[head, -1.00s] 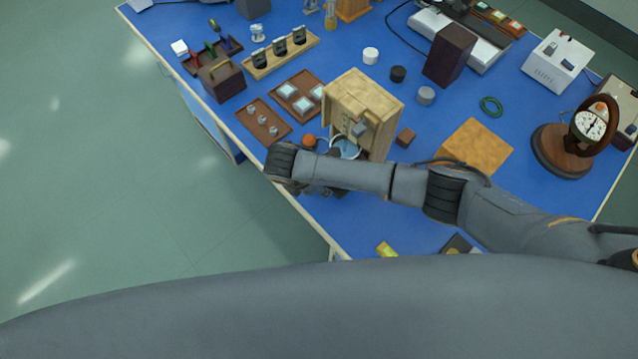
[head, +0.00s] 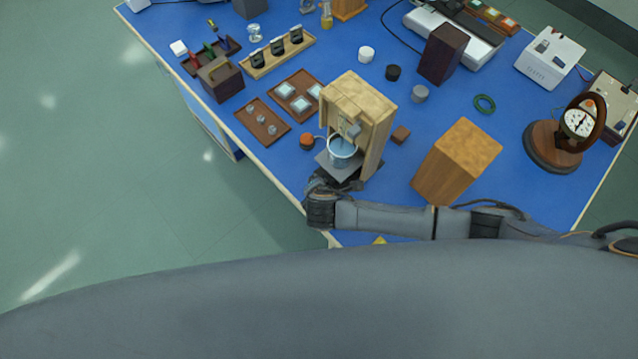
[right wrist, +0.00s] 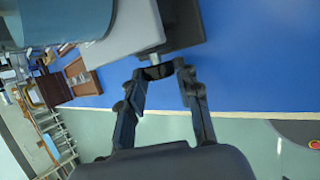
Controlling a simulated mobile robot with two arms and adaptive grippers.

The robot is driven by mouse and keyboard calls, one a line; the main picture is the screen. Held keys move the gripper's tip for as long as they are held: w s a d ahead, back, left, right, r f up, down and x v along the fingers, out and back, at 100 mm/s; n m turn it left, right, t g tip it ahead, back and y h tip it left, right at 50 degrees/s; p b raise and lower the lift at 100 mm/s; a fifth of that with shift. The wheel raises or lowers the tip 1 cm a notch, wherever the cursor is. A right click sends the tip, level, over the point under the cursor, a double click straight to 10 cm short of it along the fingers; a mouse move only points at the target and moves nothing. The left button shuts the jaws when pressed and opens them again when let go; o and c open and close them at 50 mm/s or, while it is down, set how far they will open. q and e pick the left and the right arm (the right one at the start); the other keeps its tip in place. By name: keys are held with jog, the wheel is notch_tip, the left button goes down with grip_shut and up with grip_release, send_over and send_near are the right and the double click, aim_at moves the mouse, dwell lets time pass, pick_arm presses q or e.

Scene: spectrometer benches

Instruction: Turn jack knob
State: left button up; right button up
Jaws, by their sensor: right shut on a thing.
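A lab jack with a grey top plate (head: 352,181) stands at the front of the blue table, carrying a beaker of pale blue liquid (head: 341,153) under a wooden frame. In the right wrist view the jack's plate (right wrist: 122,30) is large and close, with the blurred beaker (right wrist: 65,18) on it. The black jack knob (right wrist: 157,71) sits on a short shaft between my right fingertips. My right gripper (right wrist: 158,73) is shut on this knob; in the head view the gripper (head: 327,184) is at the jack's front, its fingers mostly hidden. My left gripper is out of view.
The wooden frame (head: 358,98) rises around the beaker. An orange-topped round item (head: 307,142) is left of the jack, a small brown block (head: 401,134) right. A tall wooden block (head: 457,162) stands behind my right forearm. The table's front edge is close below the wrist.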

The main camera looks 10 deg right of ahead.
dwell(0.3)
jog(key=o, duration=1.2)
jog(key=shift+c, duration=0.2)
jog(key=v, duration=1.2)
jog(key=shift+d, duration=0.2)
jog(key=shift+f, duration=0.15)
